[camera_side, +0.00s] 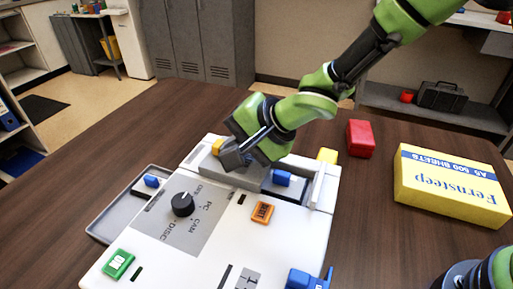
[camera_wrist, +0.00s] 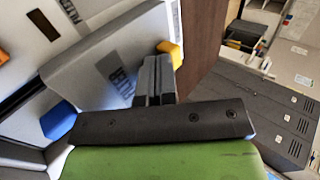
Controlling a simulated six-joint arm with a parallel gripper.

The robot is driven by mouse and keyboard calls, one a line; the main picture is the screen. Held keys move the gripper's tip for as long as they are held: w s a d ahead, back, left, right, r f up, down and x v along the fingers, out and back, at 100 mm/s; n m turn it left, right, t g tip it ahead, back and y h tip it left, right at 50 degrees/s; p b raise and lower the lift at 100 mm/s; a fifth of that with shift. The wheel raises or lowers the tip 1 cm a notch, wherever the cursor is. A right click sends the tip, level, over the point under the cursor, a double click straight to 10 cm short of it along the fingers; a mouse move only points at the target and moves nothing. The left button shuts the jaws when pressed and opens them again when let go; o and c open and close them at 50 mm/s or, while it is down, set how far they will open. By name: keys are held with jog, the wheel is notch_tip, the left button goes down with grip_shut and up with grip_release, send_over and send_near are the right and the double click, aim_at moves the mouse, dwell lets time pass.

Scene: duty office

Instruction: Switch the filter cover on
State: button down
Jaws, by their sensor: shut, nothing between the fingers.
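The white machine (camera_side: 290,215) lies on the brown table. A grey cover (camera_side: 240,175) sits at its far end, partly hidden by my gripper. A yellow part (camera_side: 217,146) is at the cover's far left edge and also shows just past my fingertips (camera_wrist: 170,50). My gripper (camera_side: 232,155) is shut and empty, low over the cover's left end. I cannot tell whether it touches the cover.
A black dial (camera_side: 183,204), a blue knob (camera_side: 281,177), an orange switch (camera_side: 262,212) and a green switch (camera_side: 118,264) are on the machine. A grey tray (camera_side: 105,225) sticks out on the left. A red box (camera_side: 361,138) and a yellow paper pack (camera_side: 450,185) stand right.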

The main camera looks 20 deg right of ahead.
jog(key=shift+d, duration=0.1)
dwell(0.3)
jog(key=shift+s+d, duration=0.2)
jog(key=shift+s, duration=0.1)
jog(key=s+d, duration=0.2)
jog(key=shift+s+d+r, duration=0.35)
jog(key=shift+d+r, duration=0.05)
jog(key=shift+s+d+r+t+y, duration=0.9)
jog(key=shift+s+d+r, duration=1.15)
jog(key=shift+s+d, duration=0.8)
jog(key=x, duration=0.9)
jog(key=shift+w+a, duration=0.1)
jog(key=shift+w, duration=0.05)
jog(key=shift+w+a+f, duration=0.2)
jog(key=shift+w+a, duration=1.4)
